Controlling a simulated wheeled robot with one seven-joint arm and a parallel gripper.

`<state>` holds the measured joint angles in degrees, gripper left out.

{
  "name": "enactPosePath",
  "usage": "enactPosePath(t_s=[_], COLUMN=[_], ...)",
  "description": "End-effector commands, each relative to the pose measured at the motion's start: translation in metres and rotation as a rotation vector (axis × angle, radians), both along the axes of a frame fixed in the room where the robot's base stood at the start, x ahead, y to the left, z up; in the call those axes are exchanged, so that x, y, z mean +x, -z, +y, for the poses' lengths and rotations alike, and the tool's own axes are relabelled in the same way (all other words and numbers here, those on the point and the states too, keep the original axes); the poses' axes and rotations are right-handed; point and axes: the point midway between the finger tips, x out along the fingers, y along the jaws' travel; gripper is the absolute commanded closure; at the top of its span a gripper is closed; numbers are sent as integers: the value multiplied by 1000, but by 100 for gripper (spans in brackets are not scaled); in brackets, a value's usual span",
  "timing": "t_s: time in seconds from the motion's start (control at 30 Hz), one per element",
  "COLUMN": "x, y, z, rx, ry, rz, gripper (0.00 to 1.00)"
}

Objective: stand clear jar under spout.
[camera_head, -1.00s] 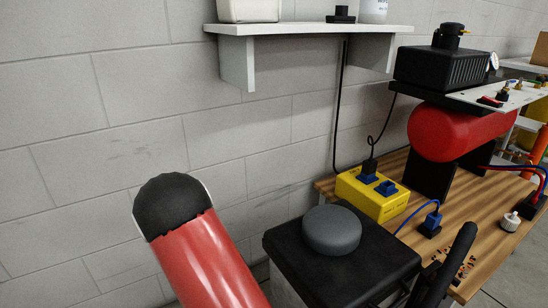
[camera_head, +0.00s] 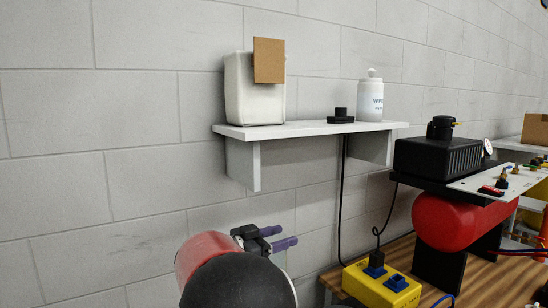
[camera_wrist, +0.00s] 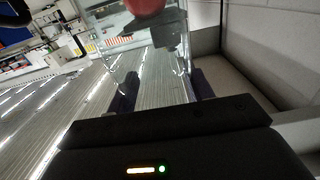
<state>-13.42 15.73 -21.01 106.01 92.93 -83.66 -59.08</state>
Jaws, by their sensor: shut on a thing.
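My gripper (camera_head: 278,238) is in front of the wall, below the shelf, with its purple fingers pointing right. A faint clear edge of the jar (camera_head: 281,259) shows by the fingers. In the wrist view the clear jar (camera_wrist: 112,60) is between the two fingers of my gripper (camera_wrist: 160,90), which is shut on it. A white square container (camera_head: 252,92) stands on the left of the shelf, with a brown card over its upper right. I cannot make out a spout for certain. A small black fitting (camera_head: 341,116) sits on the shelf.
The white shelf (camera_head: 290,130) has a bracket below each end. A white bottle (camera_head: 370,100) stands at its right. A black cable hangs to a yellow socket box (camera_head: 378,288) on the wooden bench. A red tank (camera_head: 450,222) is at right. The wall at left is bare.

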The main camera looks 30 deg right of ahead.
Motion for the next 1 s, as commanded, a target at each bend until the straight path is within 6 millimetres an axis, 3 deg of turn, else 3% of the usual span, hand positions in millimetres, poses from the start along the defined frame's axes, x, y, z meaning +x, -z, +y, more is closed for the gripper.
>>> enactPosePath(t_s=[0.17, 0.27, 0.7, 0.83, 1.0], x=[-2, -2, -3, -2, -2], y=[-2, 7, 120, 144, 156], z=[-1, -1, -1, -1, -1], rx=[-1, -2, -3, -3, -2], ry=[9, 8, 8, 7, 7], rz=[1, 4, 7, 5, 2], gripper=[84, 84, 84, 84, 84])
